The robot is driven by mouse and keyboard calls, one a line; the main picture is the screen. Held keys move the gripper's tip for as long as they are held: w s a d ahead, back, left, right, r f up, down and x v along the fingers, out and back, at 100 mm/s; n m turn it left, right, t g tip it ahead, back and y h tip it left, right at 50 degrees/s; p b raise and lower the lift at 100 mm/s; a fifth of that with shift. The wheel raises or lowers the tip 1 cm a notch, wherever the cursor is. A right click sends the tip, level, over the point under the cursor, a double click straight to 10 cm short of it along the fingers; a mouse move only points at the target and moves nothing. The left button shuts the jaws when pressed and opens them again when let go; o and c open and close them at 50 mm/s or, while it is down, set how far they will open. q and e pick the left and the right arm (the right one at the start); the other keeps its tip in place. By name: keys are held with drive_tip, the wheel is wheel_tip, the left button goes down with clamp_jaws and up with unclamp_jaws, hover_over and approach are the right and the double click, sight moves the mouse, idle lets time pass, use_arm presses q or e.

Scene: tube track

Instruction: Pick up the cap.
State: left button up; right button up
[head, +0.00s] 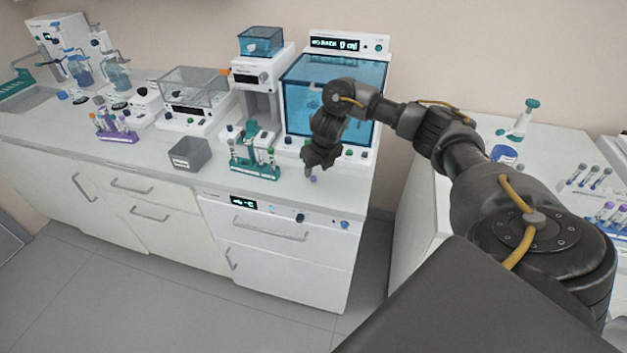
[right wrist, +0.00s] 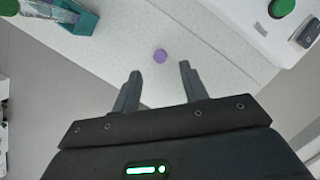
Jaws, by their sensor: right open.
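A small purple cap (head: 313,179) lies on the white counter near its front edge, just below my right gripper (head: 309,171) in the head view. In the right wrist view the purple cap (right wrist: 160,56) shows as a round disc on the counter, ahead of the fingertips and roughly centred between them. My right gripper (right wrist: 158,70) is open and empty, its two fingers apart on either side of the cap's line. The cap is not touched by the fingers in the wrist view. My left gripper is not in view.
A teal tube rack (head: 255,171) stands left of the cap, and a grey bin (head: 188,154) is further left. A blue-windowed machine (head: 300,100) stands behind. The counter's front edge (right wrist: 120,80) runs close to the cap. A second counter with tubes is at the right.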

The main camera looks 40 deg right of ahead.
sight(314, 177)
drive_tip(key=p+x, duration=0.1)
drive_tip(key=x, duration=0.4)
drive_tip(key=shift+w+d+r, duration=0.1)
drive_tip(key=shift+w, duration=0.05)
drive_tip(key=c, duration=0.8)
